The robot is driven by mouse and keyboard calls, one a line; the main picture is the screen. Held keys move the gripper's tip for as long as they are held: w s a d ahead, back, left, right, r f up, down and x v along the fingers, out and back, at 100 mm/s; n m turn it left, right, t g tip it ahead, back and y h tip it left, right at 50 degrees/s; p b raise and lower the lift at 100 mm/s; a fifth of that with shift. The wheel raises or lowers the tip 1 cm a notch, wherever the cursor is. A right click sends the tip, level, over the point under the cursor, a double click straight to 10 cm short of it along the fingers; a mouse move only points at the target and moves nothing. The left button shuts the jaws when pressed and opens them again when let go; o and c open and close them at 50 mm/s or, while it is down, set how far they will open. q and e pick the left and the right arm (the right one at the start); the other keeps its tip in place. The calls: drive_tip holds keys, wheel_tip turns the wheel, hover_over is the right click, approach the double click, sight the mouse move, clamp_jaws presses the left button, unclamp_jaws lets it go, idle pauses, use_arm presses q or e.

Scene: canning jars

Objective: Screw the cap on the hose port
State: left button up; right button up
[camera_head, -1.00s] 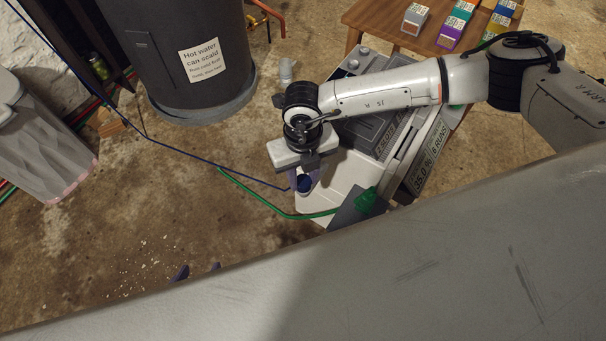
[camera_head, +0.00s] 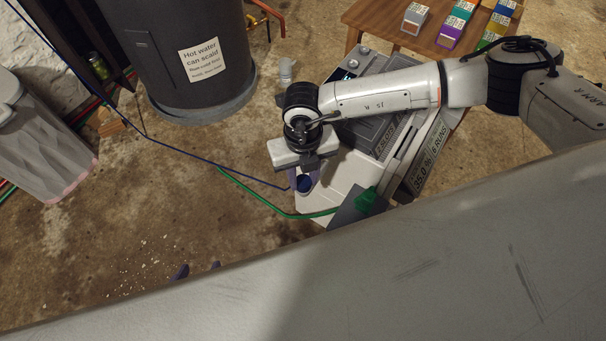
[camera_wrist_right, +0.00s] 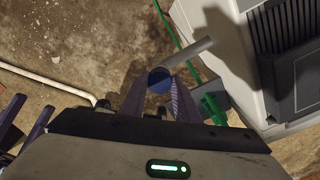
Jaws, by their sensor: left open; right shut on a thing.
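My right gripper (camera_head: 306,183) is low at the front of the white and grey machine (camera_head: 335,178). Its purple fingers are shut on a round blue cap (camera_wrist_right: 158,82), which also shows in the head view (camera_head: 305,184). A light grey pipe stub (camera_wrist_right: 192,51), which looks like the hose port, runs from the cap toward the machine. The cap is at or very near the stub's end; I cannot tell whether they touch or whether threads have caught. My left gripper (camera_head: 198,269) shows only its purple fingertips, apart and empty, above the grey surface edge.
A green hose (camera_head: 265,202) runs to a green fitting (camera_head: 366,200) beside the right gripper. A thin blue line (camera_head: 215,165) crosses the floor to the gripper. A dark water tank (camera_head: 190,85) stands behind.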

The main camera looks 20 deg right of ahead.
drive_tip(key=m+p, duration=0.1)
drive_tip(key=m, duration=0.1)
drive_tip(key=shift+r+m, duration=0.15)
drive_tip(key=shift+m, duration=0.75)
drive_tip(key=m+p, duration=0.2)
drive_tip(key=shift+m, duration=1.3)
